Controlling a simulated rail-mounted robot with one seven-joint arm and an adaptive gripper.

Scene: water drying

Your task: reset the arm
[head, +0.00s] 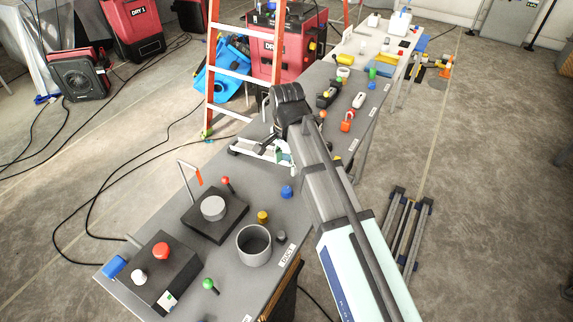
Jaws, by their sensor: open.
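My arm (335,190) reaches from the lower right up over the long grey table (225,262). Its dark wrist bends down near the middle of the table. My gripper (272,141) is at its end, small and partly hidden by the wrist, and is open. It is over or beside a white and green item (262,151) on the table; I cannot tell whether they touch. I see nothing held in it.
A grey cup (254,245), a box with a red button (161,251) and several coloured knobs stand on the near table. An orange ladder (226,75) and a red dryer (283,45) stand behind it. Metal rails (407,228) lie on the floor at right.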

